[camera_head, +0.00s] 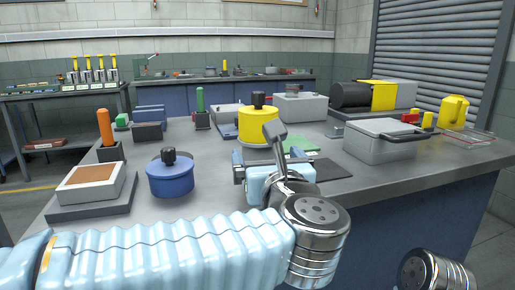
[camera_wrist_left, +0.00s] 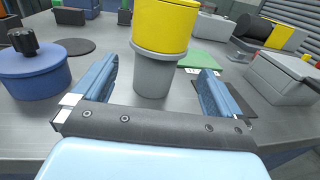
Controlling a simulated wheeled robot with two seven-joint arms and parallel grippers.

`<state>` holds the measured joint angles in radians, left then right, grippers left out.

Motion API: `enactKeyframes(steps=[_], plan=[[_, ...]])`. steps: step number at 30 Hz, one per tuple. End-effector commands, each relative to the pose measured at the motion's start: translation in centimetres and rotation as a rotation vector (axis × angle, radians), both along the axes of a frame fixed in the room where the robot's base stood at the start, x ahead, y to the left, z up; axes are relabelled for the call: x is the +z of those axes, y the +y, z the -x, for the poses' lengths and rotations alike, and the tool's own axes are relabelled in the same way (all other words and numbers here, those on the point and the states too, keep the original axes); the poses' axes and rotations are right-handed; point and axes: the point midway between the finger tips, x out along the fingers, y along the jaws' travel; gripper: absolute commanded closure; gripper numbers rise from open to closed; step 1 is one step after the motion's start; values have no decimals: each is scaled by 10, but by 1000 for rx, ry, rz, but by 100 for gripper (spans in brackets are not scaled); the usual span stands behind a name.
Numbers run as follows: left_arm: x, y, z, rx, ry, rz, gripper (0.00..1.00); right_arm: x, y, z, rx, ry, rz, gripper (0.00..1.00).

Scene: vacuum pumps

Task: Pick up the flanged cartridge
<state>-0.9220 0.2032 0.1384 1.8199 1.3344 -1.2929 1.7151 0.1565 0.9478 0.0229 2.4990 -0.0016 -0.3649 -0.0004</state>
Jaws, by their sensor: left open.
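The flanged cartridge (camera_head: 258,123) appears to be the yellow cylinder with a black knob in the middle of the bench. In the left wrist view the flanged cartridge (camera_wrist_left: 153,72) stands upright, with a yellow upper part, a grey flange and a grey lower body. My left gripper (camera_head: 262,168) is open in front of it. In the left wrist view the blue fingers of my left gripper (camera_wrist_left: 157,82) are spread to either side of the grey body, with clear gaps. In the head view my arm and gripper hide the cartridge's lower part. My right gripper is not in view.
A blue pot with a black knob (camera_head: 170,175) stands left of the gripper. A grey lidded case (camera_head: 380,143) sits to the right. A dark mat (camera_head: 329,170) and green pad (camera_head: 299,145) lie beside the cartridge. A tray block (camera_head: 92,184) is at the front left.

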Motion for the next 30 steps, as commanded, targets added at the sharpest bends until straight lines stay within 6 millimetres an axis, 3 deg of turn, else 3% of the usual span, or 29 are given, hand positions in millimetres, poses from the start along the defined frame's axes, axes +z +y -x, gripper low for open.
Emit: enactKeyframes(steps=[3, 8, 18, 26, 30], plan=[[2, 4, -20, 2, 0, -1, 0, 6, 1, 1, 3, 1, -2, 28], [2, 6, -32, 0, -1, 0, 0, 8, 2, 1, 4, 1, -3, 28], [9, 16, -78, 0, 0, -1, 0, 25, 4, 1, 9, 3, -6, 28], [7, 17, -81, 0, -1, 0, 0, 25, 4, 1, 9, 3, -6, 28], [7, 17, -81, -1, -1, 0, 20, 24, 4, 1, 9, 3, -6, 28]])
